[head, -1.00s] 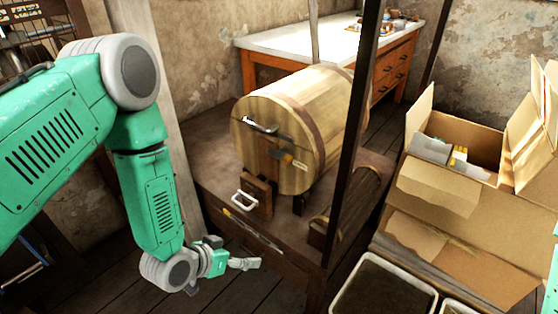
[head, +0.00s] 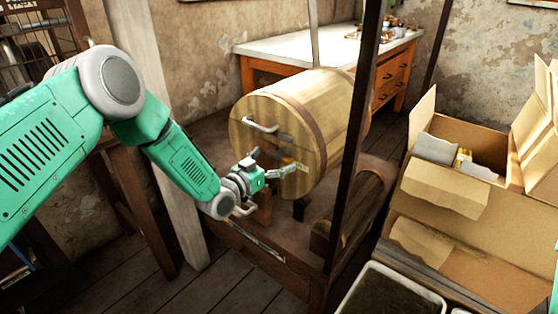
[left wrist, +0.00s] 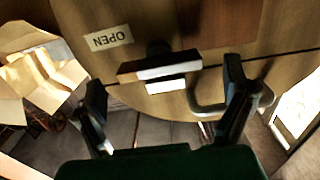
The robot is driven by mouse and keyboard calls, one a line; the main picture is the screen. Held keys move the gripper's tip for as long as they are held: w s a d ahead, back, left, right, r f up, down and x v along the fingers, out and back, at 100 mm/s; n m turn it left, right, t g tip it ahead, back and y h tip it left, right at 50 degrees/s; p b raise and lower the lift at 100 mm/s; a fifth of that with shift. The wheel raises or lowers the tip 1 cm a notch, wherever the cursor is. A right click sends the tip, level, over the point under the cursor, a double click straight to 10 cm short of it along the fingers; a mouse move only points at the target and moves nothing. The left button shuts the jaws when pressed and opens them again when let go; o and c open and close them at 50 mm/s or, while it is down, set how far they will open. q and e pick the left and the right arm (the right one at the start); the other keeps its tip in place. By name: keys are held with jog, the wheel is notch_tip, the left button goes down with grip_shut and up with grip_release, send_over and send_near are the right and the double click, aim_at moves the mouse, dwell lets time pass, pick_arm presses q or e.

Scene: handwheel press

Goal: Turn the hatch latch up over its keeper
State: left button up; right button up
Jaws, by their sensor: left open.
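The hatch is the round wooden end of a barrel-like drum (head: 245,112). In the left wrist view, the latch (left wrist: 160,69) is a dark bar with a pale grey face, mounted on a round dark pivot and lying roughly across the picture. My left gripper (head: 280,163) is open in front of the hatch face, and in the wrist view its fingers stand on either side of the latch, apart from it. In the head view my gripper mostly hides the latch. I cannot single out the keeper. My right gripper is not in view.
A silver handle (head: 262,125) is on the upper hatch face. In the wrist view, a U-shaped handle (left wrist: 208,108) lies close to one finger. A dark post (head: 354,140) stands right of the drum. Open cardboard boxes (head: 440,190) fill the right side.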

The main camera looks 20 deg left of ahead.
pick_arm(q)
jog(key=shift+x, duration=1.2)
jog(key=c, duration=1.1)
